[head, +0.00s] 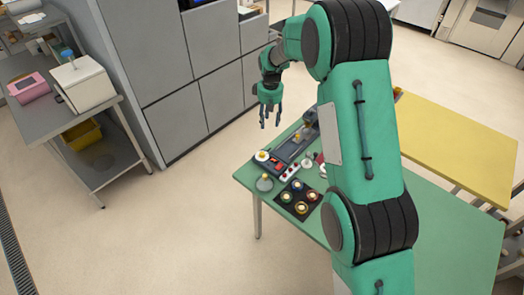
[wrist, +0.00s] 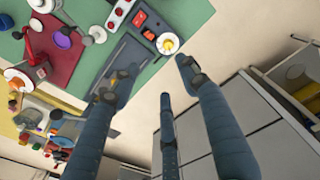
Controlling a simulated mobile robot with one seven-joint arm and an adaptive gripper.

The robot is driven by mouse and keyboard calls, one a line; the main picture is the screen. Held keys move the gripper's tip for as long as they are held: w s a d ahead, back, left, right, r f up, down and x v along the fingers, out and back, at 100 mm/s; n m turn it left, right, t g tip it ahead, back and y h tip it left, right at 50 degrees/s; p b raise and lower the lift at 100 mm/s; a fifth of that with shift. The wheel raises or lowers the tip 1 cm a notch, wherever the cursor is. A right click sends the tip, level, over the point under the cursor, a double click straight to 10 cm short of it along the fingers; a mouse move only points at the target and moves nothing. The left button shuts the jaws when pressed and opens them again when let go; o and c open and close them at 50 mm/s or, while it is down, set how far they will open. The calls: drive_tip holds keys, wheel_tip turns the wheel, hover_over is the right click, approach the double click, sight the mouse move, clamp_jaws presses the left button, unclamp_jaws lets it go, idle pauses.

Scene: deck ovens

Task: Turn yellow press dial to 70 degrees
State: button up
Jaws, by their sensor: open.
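A dial with a yellow centre on a round white plate (head: 262,156) sits at the near left end of a grey device on the green table. In the wrist view the same white dial with its yellow knob (wrist: 167,43) shows near the top middle. My gripper (head: 270,118) hangs above and beyond the table's left edge, pointing down, apart from the dial. In the wrist view its blue-grey fingers (wrist: 155,79) are spread with nothing between them. The dial's scale is too small to read.
The green table (head: 430,220) holds a dark tray (head: 282,204) with several coloured round pieces and a grey bell-shaped piece (head: 264,184). Red switches (wrist: 150,35) sit beside the dial. A yellow table (head: 450,135) adjoins. Grey cabinets (head: 160,60) stand behind; floor between is clear.

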drive_tip(key=n+p, duration=0.1)
drive_tip(key=p, duration=0.1)
hover_over(262, 153)
wheel_tip(262, 153, down, 11)
drive_tip(key=shift+g, duration=0.4)
drive_tip(key=shift+f, duration=0.15)
drive_tip(key=shift+f+p, duration=0.45)
drive_tip(key=shift+f, duration=6.35)
clamp_jaws()
